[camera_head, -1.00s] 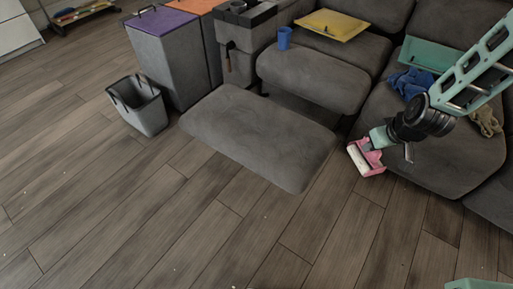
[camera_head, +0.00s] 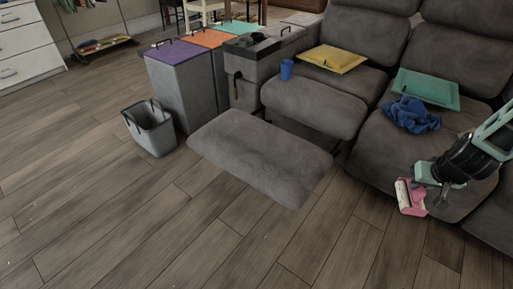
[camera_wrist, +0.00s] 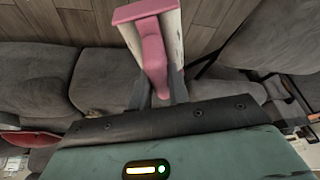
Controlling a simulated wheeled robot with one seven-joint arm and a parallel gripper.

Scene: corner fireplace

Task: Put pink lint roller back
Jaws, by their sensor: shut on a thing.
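The pink lint roller (camera_head: 411,197) has a pink handle and frame and a white roll. My gripper (camera_head: 428,180) is shut on it and holds it in front of the right sofa seat, above the wood floor. In the wrist view the lint roller (camera_wrist: 152,45) points away from my gripper (camera_wrist: 160,97), with its handle between the fingers. The white roll shows light dark marks there. No holder for the roller can be made out.
A grey bin (camera_head: 150,130) and lidded boxes (camera_head: 180,84) stand left. The foreground floor is clear.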

